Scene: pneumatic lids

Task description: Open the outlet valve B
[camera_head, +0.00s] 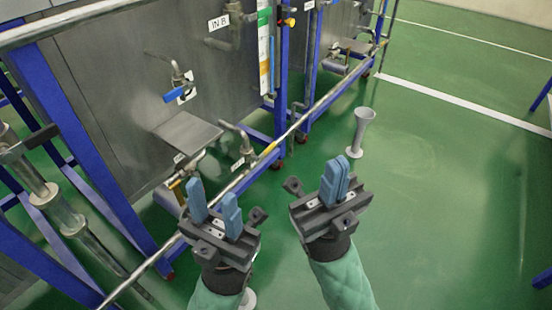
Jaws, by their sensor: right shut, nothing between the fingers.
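A metal tank (115,80) in a blue frame stands at the left, with an "IN B" label (218,23) near its top. A valve with a blue handle (176,96) sticks out of the tank's front. Lower down are a pipe fitting with a small label (237,163) and a brass-coloured fitting (178,183); I cannot read the small labels, so I cannot tell which one is outlet valve B. My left gripper (213,194) is open and empty, in front of the low fittings. My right gripper (337,168) is shut and empty, over the floor to the right.
A long metal rail (315,110) runs diagonally before the tanks. A grey funnel-shaped stand (360,135) is on the green floor beyond my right gripper. A metal plate (187,132) juts out under the blue-handled valve. The floor (440,200) at the right is clear.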

